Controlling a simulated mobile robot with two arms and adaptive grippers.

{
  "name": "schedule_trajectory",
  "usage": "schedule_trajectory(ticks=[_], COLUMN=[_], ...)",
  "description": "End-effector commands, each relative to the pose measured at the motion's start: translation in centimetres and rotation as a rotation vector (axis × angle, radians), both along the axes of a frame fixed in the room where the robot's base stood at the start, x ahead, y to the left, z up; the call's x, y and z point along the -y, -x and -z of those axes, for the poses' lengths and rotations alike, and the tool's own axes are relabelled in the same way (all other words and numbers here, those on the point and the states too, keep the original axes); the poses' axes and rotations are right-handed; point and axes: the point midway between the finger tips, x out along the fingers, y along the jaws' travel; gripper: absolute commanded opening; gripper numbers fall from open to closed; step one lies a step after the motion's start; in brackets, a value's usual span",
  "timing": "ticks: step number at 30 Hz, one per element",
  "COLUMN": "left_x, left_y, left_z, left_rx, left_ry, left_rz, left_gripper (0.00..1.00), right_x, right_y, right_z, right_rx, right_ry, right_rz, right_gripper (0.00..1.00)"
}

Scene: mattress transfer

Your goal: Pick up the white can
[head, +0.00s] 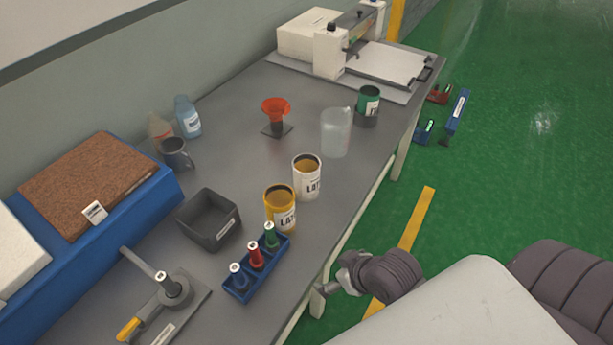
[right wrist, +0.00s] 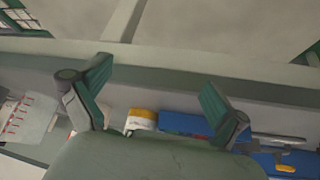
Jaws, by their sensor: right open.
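The white can (head: 307,180) stands upright and open-topped near the front edge of the table, with yellowish contents and a dark-lettered label. A yellow can (head: 281,211) stands close beside it, toward the lower left. My right gripper (head: 345,275) is off the table's front edge, lower right of both cans and apart from them. In the right wrist view its two fingers (right wrist: 155,76) are spread with nothing between them. A yellow and white can part (right wrist: 141,121) shows there beyond the gripper; I cannot tell which can it is. My left gripper is not in view.
A blue rack with coloured bottles (head: 256,264) stands in front of the yellow can. A grey bin (head: 210,220) is to its left. A clear beaker (head: 336,132) and green can (head: 368,103) stand behind. The green floor (head: 500,150) at right is mostly open.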

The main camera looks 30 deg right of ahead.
Motion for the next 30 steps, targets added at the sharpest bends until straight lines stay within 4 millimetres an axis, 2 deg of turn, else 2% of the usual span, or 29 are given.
schedule_trajectory(ticks=[8,13,15,18,22,30], left_x=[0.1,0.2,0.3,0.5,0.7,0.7], left_y=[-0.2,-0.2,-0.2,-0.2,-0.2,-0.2], left_z=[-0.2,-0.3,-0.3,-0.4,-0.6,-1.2], left_rx=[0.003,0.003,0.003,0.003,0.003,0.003], left_ry=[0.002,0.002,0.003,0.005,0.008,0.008], left_rz=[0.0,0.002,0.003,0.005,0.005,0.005], left_gripper=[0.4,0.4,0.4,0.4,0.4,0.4], right_x=[2.9,5.8,6.8,7.5,7.3,6.1], right_y=[-5.5,-9.4,-10.5,-11.6,-13.5,-18.0], right_z=[-2.8,-6.6,-8.1,-9.2,-9.1,-7.1], right_rx=[0.251,0.457,0.525,0.581,0.601,0.598], right_ry=[-0.069,-0.128,-0.15,-0.165,-0.175,-0.172], right_rz=[-0.04,-0.044,-0.04,-0.034,-0.03,-0.03], right_gripper=[0.99,0.99,0.99,0.99,0.99,0.99])
